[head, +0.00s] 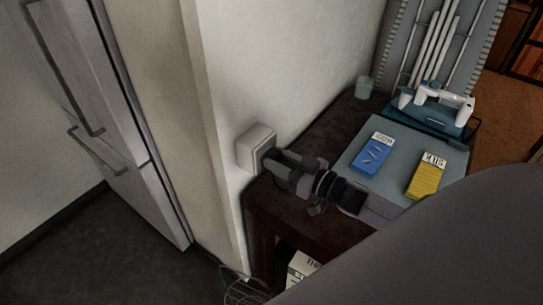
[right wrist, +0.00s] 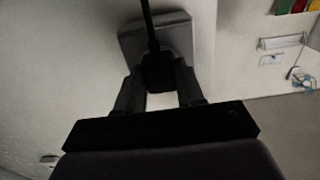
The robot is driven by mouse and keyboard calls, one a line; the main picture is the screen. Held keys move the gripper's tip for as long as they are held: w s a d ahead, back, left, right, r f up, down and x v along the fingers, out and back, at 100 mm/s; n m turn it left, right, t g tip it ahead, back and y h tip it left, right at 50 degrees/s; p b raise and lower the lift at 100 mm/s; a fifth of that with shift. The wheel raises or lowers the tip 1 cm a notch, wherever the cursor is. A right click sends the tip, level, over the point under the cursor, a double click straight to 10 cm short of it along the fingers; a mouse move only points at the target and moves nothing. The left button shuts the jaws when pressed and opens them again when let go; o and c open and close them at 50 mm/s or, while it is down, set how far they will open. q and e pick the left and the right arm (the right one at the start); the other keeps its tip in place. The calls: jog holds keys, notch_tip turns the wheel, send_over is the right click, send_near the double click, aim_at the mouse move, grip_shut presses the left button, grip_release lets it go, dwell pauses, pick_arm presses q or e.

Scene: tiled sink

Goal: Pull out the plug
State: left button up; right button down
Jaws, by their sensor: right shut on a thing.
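A white wall socket box (head: 256,147) sits on the pale wall just above the dark table, and it also shows at the top of the right wrist view (right wrist: 170,32). A black plug (right wrist: 157,72) is at the socket's face, with its dark cord (right wrist: 149,25) running across the socket. My right gripper (head: 274,165) is at the socket, with one finger on each side of the plug, shut on it. In the head view the gripper hides the plug. I cannot tell how deep the plug sits. My left gripper is not in view.
The dark wooden table (head: 318,118) holds a blue-grey flat case (head: 398,148) with a blue pack (head: 371,153) and a yellow pack (head: 426,178). A white game controller (head: 446,97) and a small cup (head: 364,87) stand behind. A fridge (head: 113,136) is at left, a wire basket (head: 243,292) below.

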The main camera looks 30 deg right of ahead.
jog(key=shift+p+v, duration=1)
jog(key=shift+v, duration=1.75)
